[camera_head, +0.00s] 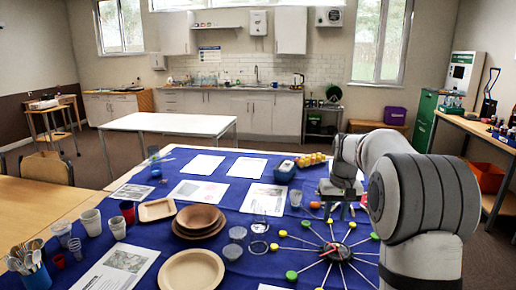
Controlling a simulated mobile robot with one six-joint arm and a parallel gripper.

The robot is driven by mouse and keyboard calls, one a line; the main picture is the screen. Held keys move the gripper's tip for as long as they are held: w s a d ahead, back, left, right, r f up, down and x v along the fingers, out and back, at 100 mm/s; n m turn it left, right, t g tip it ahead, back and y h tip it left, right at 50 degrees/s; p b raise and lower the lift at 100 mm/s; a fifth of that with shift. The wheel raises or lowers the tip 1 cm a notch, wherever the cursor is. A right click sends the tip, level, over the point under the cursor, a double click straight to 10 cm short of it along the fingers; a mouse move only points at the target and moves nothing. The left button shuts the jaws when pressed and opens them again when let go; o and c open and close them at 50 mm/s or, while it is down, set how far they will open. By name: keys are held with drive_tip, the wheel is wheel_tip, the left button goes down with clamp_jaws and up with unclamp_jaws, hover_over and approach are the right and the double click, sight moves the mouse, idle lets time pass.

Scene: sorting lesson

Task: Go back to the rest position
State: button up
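My gripper (338,208) hangs at the end of my white and grey arm, on the right side of the blue-covered table (145,262). It points down over the table's right part, beyond a wheel of thin sticks with coloured ends (335,251). Its fingertips are small and dark against the things behind them, so I cannot tell how far apart they are. I see nothing clearly held in it. My arm hides part of the table's right edge.
Brown plates (192,271) and stacked bowls (199,219), paper cups (91,221), clear cups and printed sheets (199,191) crowd the blue cloth. A white table (168,123) and kitchen counter lie beyond.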

drive_tip(key=s+a+r+p, duration=0.1)
drive_tip(key=s+a+r, duration=0.1)
drive_tip(key=s, duration=0.6)
drive_tip(key=s+a+r, duration=0.2)
drive_tip(key=s+a, duration=0.1)
drive_tip(key=s, duration=0.4)
drive_tip(key=s+a+f, duration=0.1)
drive_tip(key=s+f, duration=0.1)
drive_tip(key=s, duration=0.6)
drive_tip(key=s+a+f+t+p, duration=0.1)
drive_tip(key=s+f, duration=0.1)
drive_tip(key=s, duration=0.7)
drive_tip(key=shift+a+f+t, duration=0.15)
drive_tip(key=shift+f+t, duration=0.05)
drive_tip(key=shift+t, duration=0.1)
